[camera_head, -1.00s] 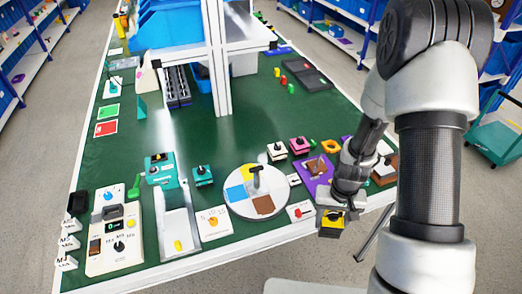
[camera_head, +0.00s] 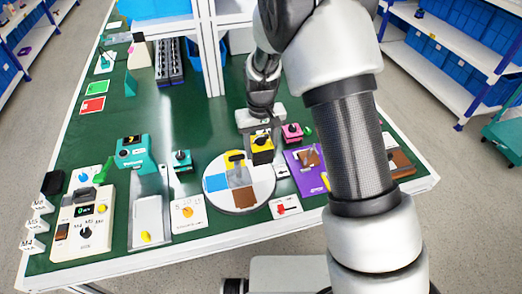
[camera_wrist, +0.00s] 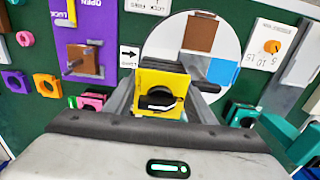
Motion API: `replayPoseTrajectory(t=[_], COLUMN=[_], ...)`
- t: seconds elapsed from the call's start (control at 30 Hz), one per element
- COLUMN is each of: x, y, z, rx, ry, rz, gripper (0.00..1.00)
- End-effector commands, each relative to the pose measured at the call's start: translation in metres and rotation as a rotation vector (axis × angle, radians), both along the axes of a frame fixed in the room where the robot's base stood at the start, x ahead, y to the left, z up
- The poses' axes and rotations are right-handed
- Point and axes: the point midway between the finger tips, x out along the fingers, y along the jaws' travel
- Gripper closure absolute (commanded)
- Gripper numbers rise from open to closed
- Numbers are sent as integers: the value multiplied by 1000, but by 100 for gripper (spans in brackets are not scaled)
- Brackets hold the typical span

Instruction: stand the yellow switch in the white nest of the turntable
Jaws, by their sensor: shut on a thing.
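The yellow switch (camera_head: 262,155), a yellow block with a black knob, is held in my gripper (camera_head: 260,134). In the wrist view the switch (camera_wrist: 160,82) sits between the two grey fingers. The round white turntable (camera_head: 267,184) lies just below and left of it in the head view; the switch overlaps its upper right rim. The turntable has a blue pad (camera_head: 216,183), a brown pad (camera_head: 245,198) and a dark bar across its middle. A yellow patch shows at its far side. I cannot make out the white nest clearly, nor the exact gap under the switch.
A pink switch (camera_head: 292,132) stands right of my gripper. A purple board (camera_head: 307,178) and a card with a red knob (camera_head: 285,208) lie right of the turntable. A teal switch (camera_head: 182,162) and a white dial card (camera_head: 190,214) are on its left.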

Motion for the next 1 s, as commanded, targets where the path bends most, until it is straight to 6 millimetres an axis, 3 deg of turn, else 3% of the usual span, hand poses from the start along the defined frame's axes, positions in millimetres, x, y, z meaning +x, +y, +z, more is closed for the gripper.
replayPoseTrajectory(t=[0.27, 1.0], x=[0, 0], y=[0, 0], z=[-7, -51], rx=[0, -1], ry=[0, -1], rz=[1, 1], gripper=[70, 70])
